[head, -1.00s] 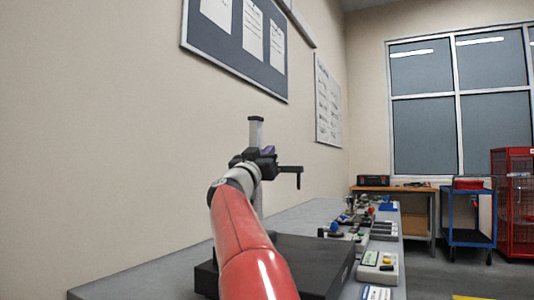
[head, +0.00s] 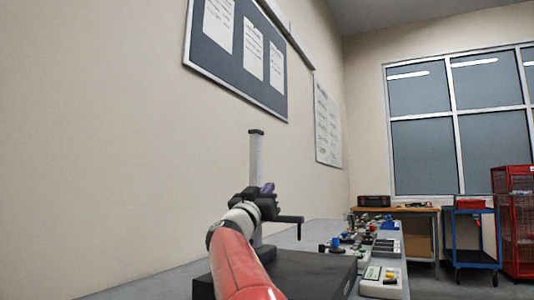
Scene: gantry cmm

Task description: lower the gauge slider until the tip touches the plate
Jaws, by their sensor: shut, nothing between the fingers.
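The gauge stand is a pale upright column (head: 256,158) with a dark gauge slider (head: 288,219) around it. The slider's arm reaches right, and a thin tip (head: 299,232) hangs from its end. The dark plate (head: 308,272) lies below on the bench. The tip shows above the plate's far edge; whether it touches cannot be told from here. My gripper (head: 254,201) is at the slider on the column, at the end of my red arm. It is shut with nothing held. My wrist hides its fingertips and part of the slider, so contact is unclear. A purple part (head: 267,188) shows beside it.
A grey bench (head: 320,232) runs along the wall, with a small box with a display (head: 380,282) and several small parts right of the plate. A blue cart (head: 472,240) and a red cage (head: 515,220) stand at the back right.

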